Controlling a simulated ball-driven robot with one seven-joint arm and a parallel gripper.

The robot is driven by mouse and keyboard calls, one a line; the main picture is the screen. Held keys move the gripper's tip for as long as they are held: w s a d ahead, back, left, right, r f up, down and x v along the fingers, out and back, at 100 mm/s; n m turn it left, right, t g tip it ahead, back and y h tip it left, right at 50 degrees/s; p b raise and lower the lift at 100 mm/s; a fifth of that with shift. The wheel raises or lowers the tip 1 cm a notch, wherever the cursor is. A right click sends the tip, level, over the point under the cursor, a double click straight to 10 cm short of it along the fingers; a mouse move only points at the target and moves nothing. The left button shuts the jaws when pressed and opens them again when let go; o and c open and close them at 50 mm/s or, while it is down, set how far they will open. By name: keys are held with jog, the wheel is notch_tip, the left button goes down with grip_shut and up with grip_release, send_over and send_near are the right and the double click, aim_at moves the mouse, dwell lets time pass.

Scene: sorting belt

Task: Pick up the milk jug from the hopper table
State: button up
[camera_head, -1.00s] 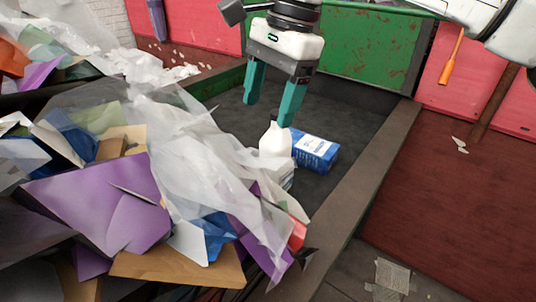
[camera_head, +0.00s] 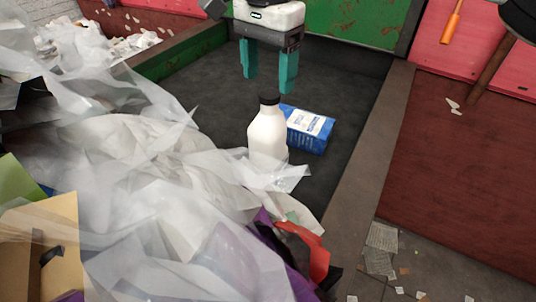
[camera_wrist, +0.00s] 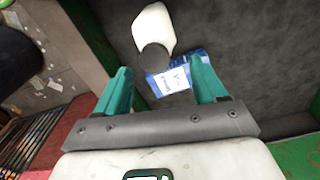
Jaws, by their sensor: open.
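The milk jug (camera_head: 267,136) is a white bottle with a black cap, standing upright on the dark hopper table (camera_head: 213,109). Its lower part is partly covered by clear plastic film. In the wrist view the jug (camera_wrist: 154,29) shows from above, cap towards me, beyond the fingers. My gripper (camera_head: 268,84) has two teal fingers, spread apart and empty, above and behind the jug in the head view. In the wrist view the gripper (camera_wrist: 163,86) has nothing between its fingertips but the view of a blue box.
The blue and white box (camera_head: 309,130) stands right beside the jug. A heap of plastic film (camera_head: 130,165) and cardboard fills the left and front. The table's raised rim (camera_head: 372,150) runs along the right, and a green wall (camera_head: 360,25) stands behind. Bare surface lies behind the jug.

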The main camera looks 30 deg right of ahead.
aim_at(269, 93)
jog(key=shift+s+f, duration=0.2)
jog(key=shift+f, duration=1.15)
jog(key=shift+s+f, duration=0.15)
jog(key=shift+f, duration=1.2)
grip_shut()
